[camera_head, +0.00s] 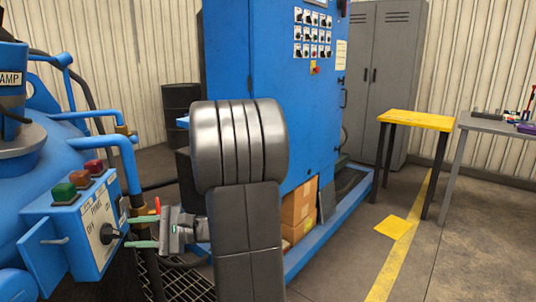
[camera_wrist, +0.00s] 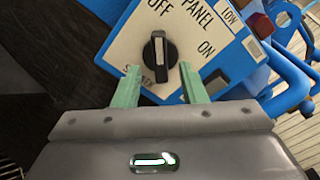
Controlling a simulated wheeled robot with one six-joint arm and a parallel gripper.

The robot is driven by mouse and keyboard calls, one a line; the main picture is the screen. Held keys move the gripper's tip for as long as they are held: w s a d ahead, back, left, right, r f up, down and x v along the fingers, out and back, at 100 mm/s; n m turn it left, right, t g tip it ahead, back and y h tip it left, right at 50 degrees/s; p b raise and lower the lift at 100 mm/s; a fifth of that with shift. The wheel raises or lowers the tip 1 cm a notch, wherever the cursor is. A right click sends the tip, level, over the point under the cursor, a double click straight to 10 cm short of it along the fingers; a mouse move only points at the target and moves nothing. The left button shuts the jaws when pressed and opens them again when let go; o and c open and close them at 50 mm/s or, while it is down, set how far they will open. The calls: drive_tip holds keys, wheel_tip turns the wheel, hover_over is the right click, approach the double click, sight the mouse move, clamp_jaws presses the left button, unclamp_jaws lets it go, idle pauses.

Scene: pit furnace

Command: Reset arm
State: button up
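My gripper (camera_head: 132,232) is at the left of the head view, level with the blue control panel (camera_head: 65,245). Its two pale green fingers are spread apart. In the wrist view, my gripper (camera_wrist: 161,80) is open and empty, with the black rotary knob (camera_wrist: 157,60) just ahead of the gap between the fingertips. The knob also shows in the head view (camera_head: 109,233). It sits on a white plate (camera_wrist: 190,30) marked PANEL, OFF and ON. The knob's white line lies roughly upright in the wrist view. I cannot tell whether a finger touches it.
Green, amber and red buttons (camera_head: 80,177) sit on top of the panel box. Blue pipes (camera_head: 95,118) run close beside the gripper. A tall blue cabinet (camera_head: 270,90) stands behind, with cardboard boxes (camera_head: 299,205) at its base. A yellow-topped table (camera_head: 416,120) is right; the floor before it is open.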

sight(119, 232)
drive_tip(key=a, duration=0.4)
drive_tip(key=shift+s+a, duration=0.35)
drive_tip(key=shift+a, duration=0.05)
drive_tip(key=shift+d+r+m+p, duration=0.15)
drive_tip(key=shift+r+m+p, duration=0.2)
drive_tip(key=shift+p, duration=0.3)
drive_tip(key=shift+w+m+p, duration=0.1)
drive_tip(key=shift+m+p, duration=0.3)
drive_tip(key=shift+m, duration=0.05)
drive_tip(key=m+p, duration=0.4)
drive_tip(key=shift+w+f+m+p, duration=0.1)
drive_tip(key=shift+f+m+p, duration=0.15)
drive_tip(key=shift+m+p, duration=0.8)
drive_tip(key=shift+d, duration=0.1)
